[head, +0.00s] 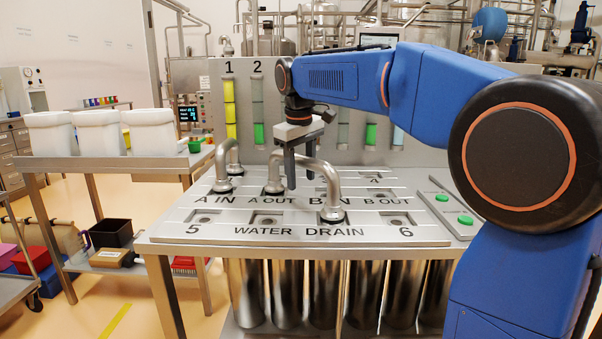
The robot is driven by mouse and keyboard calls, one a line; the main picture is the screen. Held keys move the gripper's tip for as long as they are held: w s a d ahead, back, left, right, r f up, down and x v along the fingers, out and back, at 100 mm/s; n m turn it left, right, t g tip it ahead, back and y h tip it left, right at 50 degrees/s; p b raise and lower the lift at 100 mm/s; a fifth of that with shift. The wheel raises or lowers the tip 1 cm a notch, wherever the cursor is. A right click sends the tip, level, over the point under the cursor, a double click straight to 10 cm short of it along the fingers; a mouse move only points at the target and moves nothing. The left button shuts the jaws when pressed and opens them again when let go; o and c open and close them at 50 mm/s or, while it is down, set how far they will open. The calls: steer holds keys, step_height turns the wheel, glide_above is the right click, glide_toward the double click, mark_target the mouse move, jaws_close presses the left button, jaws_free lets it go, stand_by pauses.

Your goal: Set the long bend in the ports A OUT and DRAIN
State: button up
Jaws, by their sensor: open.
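The long bend (328,180) is a grey metal arched pipe on the steel port panel (390,232). Its left foot is at the port above the label A OUT (264,201), and its right foot is at the port above the label DRAIN (335,232). Both feet look down on the panel; whether they are fully seated I cannot tell. My gripper (299,168) points down at the left part of the arch, open. One finger shows in front of the pipe; the other is partly hidden, and contact cannot be told.
A second bend (221,165) stands at A IN and a port behind it. Sight tubes with yellow and green fill (230,108) rise behind the panel. Green buttons (465,219) are at the right. White bins (98,132) stand on a side table at left.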

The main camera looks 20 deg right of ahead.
step_height(320, 180, up, 17)
steer(key=s+a, duration=0.1)
steer(key=s, duration=0.1)
steer(key=shift+s+a, duration=0.15)
steer(key=shift+s, duration=0.2)
stand_by(0.6)
